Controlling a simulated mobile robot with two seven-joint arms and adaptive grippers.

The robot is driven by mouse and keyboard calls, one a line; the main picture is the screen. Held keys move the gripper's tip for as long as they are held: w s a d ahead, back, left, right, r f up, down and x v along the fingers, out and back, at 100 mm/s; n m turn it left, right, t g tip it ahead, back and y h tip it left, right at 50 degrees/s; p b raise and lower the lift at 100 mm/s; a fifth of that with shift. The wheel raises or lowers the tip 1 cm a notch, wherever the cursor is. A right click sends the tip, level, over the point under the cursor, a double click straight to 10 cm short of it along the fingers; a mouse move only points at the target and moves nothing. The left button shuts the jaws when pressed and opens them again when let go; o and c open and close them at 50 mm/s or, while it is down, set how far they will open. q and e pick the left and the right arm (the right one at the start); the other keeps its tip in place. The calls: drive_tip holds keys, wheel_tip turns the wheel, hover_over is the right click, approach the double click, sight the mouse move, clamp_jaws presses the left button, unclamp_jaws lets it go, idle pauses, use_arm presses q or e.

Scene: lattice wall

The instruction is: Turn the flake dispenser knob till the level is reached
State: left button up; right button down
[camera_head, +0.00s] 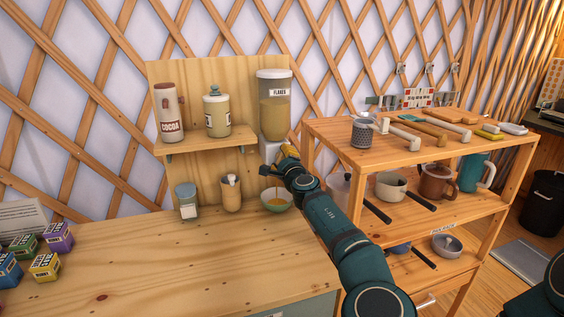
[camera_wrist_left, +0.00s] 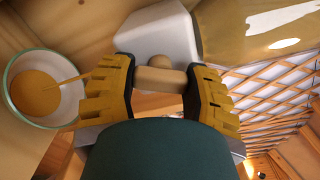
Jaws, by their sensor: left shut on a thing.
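The flake dispenser (camera_head: 274,108) is a clear canister labelled FLAKES with a white lower body, at the right end of the wooden shelf. It is partly filled with tan flakes. In the left wrist view, my left gripper (camera_wrist_left: 158,82) is shut on the wooden dispenser knob (camera_wrist_left: 160,77), with one yellow-tipped finger on either side. Below stands a pale green bowl (camera_head: 276,206) with orange-tan flakes and a thin stream falling in. The bowl also shows in the wrist view (camera_wrist_left: 66,112). My right gripper is out of view.
A cocoa canister (camera_head: 168,112) and a cream jar (camera_head: 216,112) stand on the shelf. A glass jar (camera_head: 187,201) and a utensil cup (camera_head: 231,196) stand left of the bowl. A wooden rack (camera_head: 440,215) with pots and tools is close on the right.

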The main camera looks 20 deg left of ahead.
use_arm(q)
drive_tip(key=m, duration=0.6)
drive_tip(key=shift+m, duration=0.3)
idle(0.4)
drive_tip(key=o, duration=1.2)
drive_tip(key=shift+s, duration=0.1)
drive_tip(key=v, duration=1.2)
